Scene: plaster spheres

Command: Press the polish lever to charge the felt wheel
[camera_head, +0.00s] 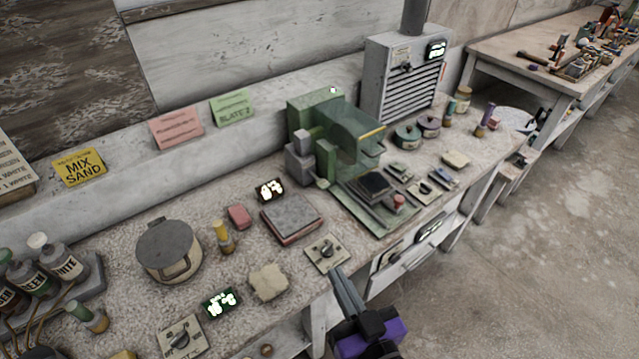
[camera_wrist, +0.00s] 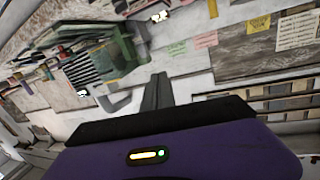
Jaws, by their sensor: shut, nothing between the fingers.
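A green machine (camera_head: 335,135) with a hood stands at the back of the bench. It also shows at upper left in the wrist view (camera_wrist: 122,50). A small pale lever-like part (camera_head: 322,184) sticks out at its lower left, and a red knob (camera_head: 399,201) sits at its front right. I cannot tell which is the polish lever. The felt wheel is not clearly visible, perhaps hidden by the hood. My gripper (camera_head: 340,275) is shut and empty at the bench's front edge, in front of and apart from the machine. Its fingers (camera_wrist: 158,82) show together in the wrist view.
A switch plate (camera_head: 326,253) lies just beyond my fingertips. A scale-like block (camera_head: 291,219), a lidded pot (camera_head: 168,250) and a beige sponge (camera_head: 268,282) stand to the left. Several small tins and tools crowd the bench right of the machine. The floor (camera_head: 540,260) at right is clear.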

